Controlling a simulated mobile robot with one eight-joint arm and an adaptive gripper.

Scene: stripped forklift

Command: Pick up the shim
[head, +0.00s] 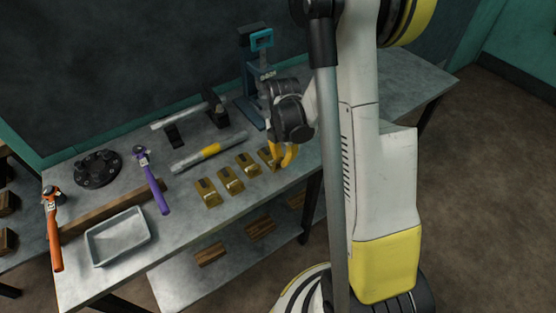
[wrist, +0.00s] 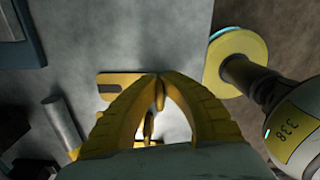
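Several brass-coloured shims with dark slots lie in a row on the bench; one near shim (head: 208,193) is fully clear of the arm. My gripper (head: 284,163), with yellow fingers, hangs pointing down at the far right end of the row, overlapping the rightmost shim (head: 268,154) in the head view. In the wrist view, a slotted shim (wrist: 120,84) lies beside and partly behind the fingertips of my gripper (wrist: 160,78). The tips look very close together there. Whether they touch or grip the shim is hidden.
A silver tube with a yellow band (head: 210,150) lies behind the shims. A blue press-like stand (head: 256,75) rises close to the arm.

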